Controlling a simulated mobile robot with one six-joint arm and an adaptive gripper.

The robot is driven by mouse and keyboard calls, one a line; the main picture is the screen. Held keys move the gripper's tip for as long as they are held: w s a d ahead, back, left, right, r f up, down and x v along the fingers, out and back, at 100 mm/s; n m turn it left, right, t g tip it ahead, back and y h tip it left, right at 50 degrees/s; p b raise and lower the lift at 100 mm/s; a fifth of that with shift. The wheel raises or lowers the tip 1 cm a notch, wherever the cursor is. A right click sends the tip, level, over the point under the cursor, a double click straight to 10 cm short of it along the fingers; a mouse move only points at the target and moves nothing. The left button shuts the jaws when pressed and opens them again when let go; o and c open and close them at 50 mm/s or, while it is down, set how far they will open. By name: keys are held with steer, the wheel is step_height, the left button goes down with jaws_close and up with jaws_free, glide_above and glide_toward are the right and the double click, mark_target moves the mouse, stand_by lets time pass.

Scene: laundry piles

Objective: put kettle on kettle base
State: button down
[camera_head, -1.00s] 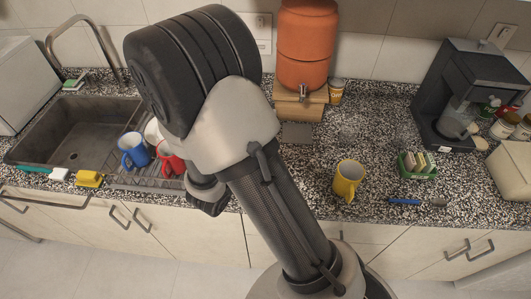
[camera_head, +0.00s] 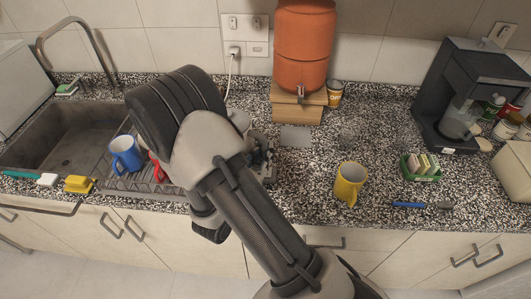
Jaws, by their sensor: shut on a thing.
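My arm crosses the middle of the head view and hides much of the counter behind it. My gripper (camera_head: 262,158) shows only in part, as dark finger links to the right of the forearm, low over the counter. It is shut on the kettle (camera_head: 240,119), of which only a pale, rounded piece shows beside the arm. The handle and the grip itself are hidden. The kettle base cannot be seen. A white cord runs from the wall outlet (camera_head: 246,36) down behind my arm.
A blue mug (camera_head: 125,154) and a partly hidden red mug stand in the rack by the sink (camera_head: 60,135). An orange water dispenser (camera_head: 303,45) sits on a wooden stand (camera_head: 298,112).

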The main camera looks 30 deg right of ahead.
steer(key=shift+r, duration=0.1)
steer(key=c, duration=1.6)
jaws_free()
